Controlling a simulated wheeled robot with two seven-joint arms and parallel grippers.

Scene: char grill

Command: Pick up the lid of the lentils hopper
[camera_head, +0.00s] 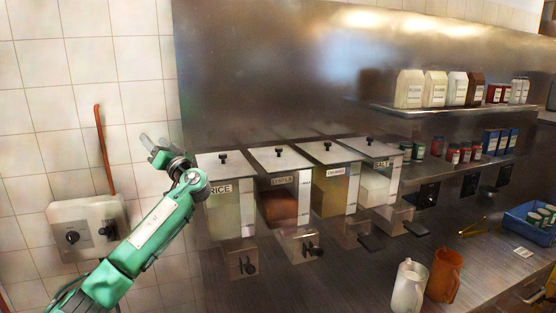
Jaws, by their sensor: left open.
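Several hoppers stand in a row against the steel wall. The second from the left holds reddish-brown contents, and its small label seems to read lentils. This lentils hopper (281,205) has its flat grey lid (292,159) on top, with a small black knob in the middle of it. My left gripper (154,143) is open and empty, up in front of the tiled wall. It is to the left of the rice hopper and apart from the lids. My right gripper is not in view.
The rice hopper (222,216) stands between my left gripper and the lentils hopper. A third hopper (331,187) and the salt hopper (376,182) stand to the right. A shelf (433,109) with cartons is at the right. A white jug (408,287) and a brown jug (444,275) stand on the counter.

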